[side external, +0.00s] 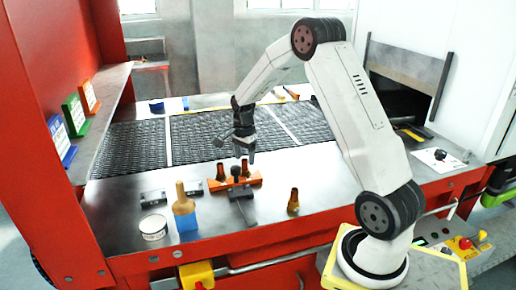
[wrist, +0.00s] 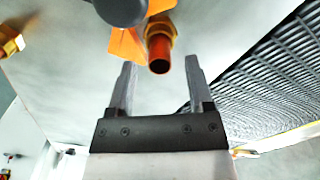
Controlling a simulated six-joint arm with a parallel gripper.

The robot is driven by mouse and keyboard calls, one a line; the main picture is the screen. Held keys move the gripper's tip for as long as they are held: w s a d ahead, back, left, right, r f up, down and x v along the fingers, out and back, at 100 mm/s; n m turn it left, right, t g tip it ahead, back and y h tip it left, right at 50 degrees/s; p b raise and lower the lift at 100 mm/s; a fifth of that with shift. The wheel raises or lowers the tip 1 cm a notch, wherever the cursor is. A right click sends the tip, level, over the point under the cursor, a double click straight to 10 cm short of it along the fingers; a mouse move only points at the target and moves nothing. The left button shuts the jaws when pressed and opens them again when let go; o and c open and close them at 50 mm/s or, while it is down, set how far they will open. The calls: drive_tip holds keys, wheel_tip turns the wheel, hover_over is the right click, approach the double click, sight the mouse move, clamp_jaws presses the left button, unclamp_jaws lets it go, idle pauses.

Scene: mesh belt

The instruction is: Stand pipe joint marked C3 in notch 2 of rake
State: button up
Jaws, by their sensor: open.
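The orange rake (side external: 256,181) lies on the steel table in front of the mesh belt. A third pipe joint (side external: 293,200) stands on bare table to the right. My gripper (side external: 247,158) is open, fingers down, just over the rake's right part. In the wrist view, a pipe joint (wrist: 159,52) shows between and beyond the open fingertips (wrist: 160,65), beside the orange rake (wrist: 124,46). No C3 mark is readable; notch numbers are not visible.
The mesh belt (side external: 200,138) lies behind. The table's right front is fairly clear.

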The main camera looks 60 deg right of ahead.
sight(245, 160)
wheel_tip(245, 160, up, 10)
drive_tip(key=shift+f, duration=0.25)
idle(0.6)
drive_tip(key=s+a+f+n+t, duration=0.1)
drive_tip(key=s+a+f+n, duration=0.1)
drive_tip(key=s+a+n, duration=0.2)
drive_tip(key=s+a+f+n, duration=0.3)
drive_tip(key=s+a+n, duration=0.2)
drive_tip(key=a+n, duration=0.4)
drive_tip(key=s+a+f+n+t, duration=0.1)
drive_tip(key=s+a+n, duration=0.4)
drive_tip(key=a, duration=0.5)
drive_tip(key=shift+a+f+n+t, duration=0.25)
drive_tip(key=shift+f+n, duration=0.45)
drive_tip(key=shift+n, duration=0.4)
